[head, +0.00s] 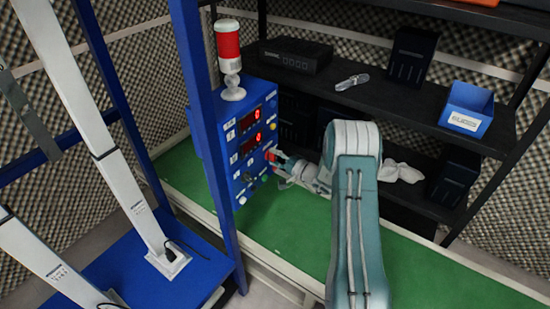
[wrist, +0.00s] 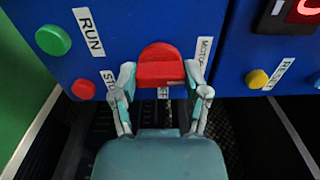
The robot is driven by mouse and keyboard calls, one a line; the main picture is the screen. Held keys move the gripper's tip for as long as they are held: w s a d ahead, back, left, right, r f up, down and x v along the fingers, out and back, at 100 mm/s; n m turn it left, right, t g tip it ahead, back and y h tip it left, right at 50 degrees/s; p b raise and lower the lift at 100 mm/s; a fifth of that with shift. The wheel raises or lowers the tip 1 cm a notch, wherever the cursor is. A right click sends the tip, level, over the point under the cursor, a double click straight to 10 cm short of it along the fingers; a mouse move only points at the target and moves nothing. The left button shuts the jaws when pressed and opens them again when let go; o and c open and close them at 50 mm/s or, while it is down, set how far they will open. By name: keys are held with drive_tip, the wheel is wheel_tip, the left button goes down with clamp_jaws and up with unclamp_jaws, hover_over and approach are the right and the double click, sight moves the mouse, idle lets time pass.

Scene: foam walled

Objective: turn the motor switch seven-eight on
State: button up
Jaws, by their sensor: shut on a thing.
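The blue control panel (head: 212,137) stands on the green surface in the head view. In the wrist view the red motor switch (wrist: 158,54) is on the blue panel face, a rounded knob with a raised grip bar. A partly cut-off label reading "MOTO" sits to its right. My gripper (wrist: 160,76) has a finger on each side of the switch's bar and is shut on it. In the head view my gripper (head: 275,165) reaches the panel from the right. Part of the label below the switch is hidden by the gripper.
A green button (wrist: 53,40) marked RUN and a red button (wrist: 83,89) lie left of the switch. A yellow button (wrist: 257,79) lies right. A red-and-white beacon (head: 229,55) tops the panel. A blue post (head: 205,120) and dark shelf (head: 392,101) flank it.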

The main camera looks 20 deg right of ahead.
drive_tip(key=shift+s+a+f, duration=0.1)
drive_tip(key=shift+a+f, duration=0.05)
drive_tip(key=shift+f, duration=0.1)
drive_tip(key=o, duration=1.2)
drive_tip(key=shift+c, duration=0.2)
drive_tip(key=shift+r, duration=0.15)
drive_tip(key=shift+s+d, duration=0.15)
drive_tip(key=shift+d, duration=0.1)
drive_tip(key=v, duration=1.1)
drive_tip(key=shift+s, duration=0.15)
